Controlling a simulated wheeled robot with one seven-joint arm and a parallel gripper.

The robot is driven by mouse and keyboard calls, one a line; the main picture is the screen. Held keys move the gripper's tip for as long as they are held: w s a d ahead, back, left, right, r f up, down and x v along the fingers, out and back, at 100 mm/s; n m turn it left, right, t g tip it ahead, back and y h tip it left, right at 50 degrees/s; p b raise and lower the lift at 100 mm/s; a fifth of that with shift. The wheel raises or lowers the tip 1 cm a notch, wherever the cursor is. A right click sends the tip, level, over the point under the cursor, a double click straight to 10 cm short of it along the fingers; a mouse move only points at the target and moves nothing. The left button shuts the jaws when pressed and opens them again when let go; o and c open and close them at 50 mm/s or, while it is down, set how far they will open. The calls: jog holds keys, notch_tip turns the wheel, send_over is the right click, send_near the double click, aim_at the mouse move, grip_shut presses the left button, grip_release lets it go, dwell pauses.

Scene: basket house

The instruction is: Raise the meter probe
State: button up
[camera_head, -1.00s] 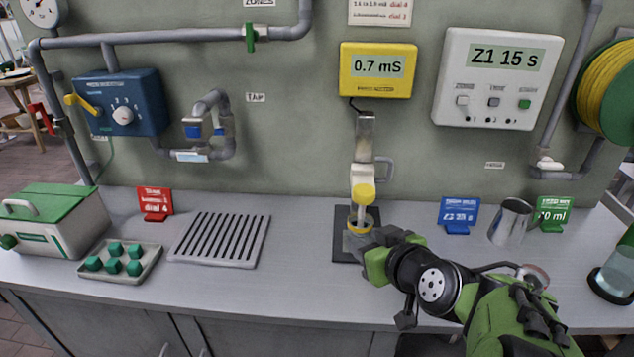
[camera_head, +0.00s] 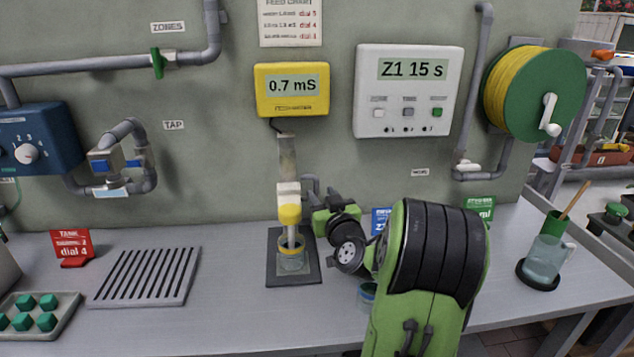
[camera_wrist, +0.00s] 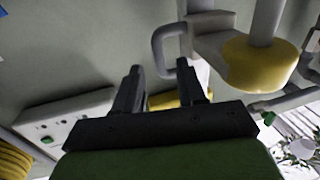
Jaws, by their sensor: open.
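The meter probe (camera_head: 289,214) has a yellow collar and a white carriage on an upright grey post. Its thin rod reaches down into a small clear beaker (camera_head: 292,263) on a dark pad. A grey loop handle (camera_head: 311,184) sticks out to the right of the carriage; it also shows in the wrist view (camera_wrist: 158,50). My gripper (camera_wrist: 163,82) is open and empty. In the wrist view its fingertips sit just short of the handle, with the loop roughly between them.
The yellow meter (camera_head: 291,90) reads 0.7 mS above the post. A white timer box (camera_head: 408,92) hangs to its right. A slotted drain tray (camera_head: 147,276) lies on the left counter (camera_head: 218,300). A jug (camera_head: 546,262) stands at the right. My arm covers the counter's middle right.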

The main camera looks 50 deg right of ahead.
aim_at(317, 188)
jog(key=x, duration=0.3)
jog(key=shift+w+d+p, duration=0.15)
jog(key=shift+w+p, duration=0.15)
jog(key=shift+w, duration=0.1)
grip_shut()
